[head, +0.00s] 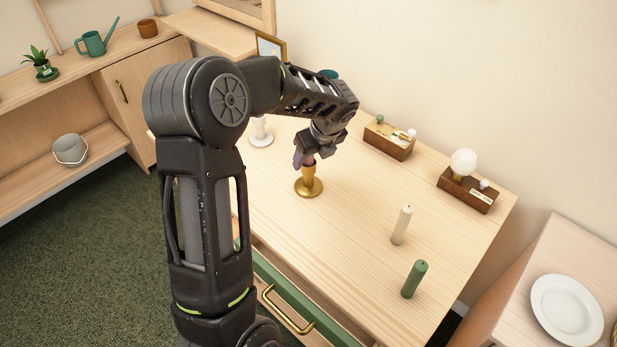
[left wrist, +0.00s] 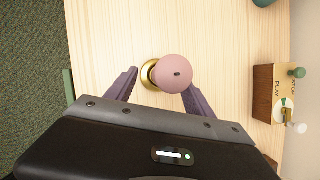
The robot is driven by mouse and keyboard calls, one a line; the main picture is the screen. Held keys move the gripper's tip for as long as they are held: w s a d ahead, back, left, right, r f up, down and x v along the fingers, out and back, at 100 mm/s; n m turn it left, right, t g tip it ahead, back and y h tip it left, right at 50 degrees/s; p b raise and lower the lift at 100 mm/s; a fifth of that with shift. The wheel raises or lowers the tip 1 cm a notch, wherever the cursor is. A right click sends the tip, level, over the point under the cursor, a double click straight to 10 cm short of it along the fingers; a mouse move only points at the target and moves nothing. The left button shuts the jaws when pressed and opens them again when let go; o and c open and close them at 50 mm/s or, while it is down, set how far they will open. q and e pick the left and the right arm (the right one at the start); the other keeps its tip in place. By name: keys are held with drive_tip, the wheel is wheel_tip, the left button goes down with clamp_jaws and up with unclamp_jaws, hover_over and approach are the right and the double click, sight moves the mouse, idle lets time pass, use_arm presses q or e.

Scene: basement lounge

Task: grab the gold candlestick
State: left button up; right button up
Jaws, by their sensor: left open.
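The gold candlestick (head: 309,187) stands upright on the light wooden top, with its round gold base (left wrist: 147,76) partly showing in the left wrist view. A pink candle (left wrist: 174,70) stands in it, seen from above. My left gripper (head: 304,158) is over the candlestick, pointing down, and hides part of its upper end and the candle. In the left wrist view its purple fingers (left wrist: 160,80) are open, one on each side of the candle and candlestick. Whether either finger touches is not clear. My right gripper is not in view.
A white candlestick (head: 261,137) stands behind, left of my gripper. A cream candle (head: 401,225) and a green candle (head: 414,279) stand to the right. Two wooden boxes (head: 388,143) (head: 468,192) sit along the wall. A green-fronted drawer (head: 300,300) is at the front edge.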

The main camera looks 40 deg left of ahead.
use_arm(q)
drive_tip(key=shift+x, duration=0.85)
clamp_jaws()
idle(0.4)
idle(0.4)
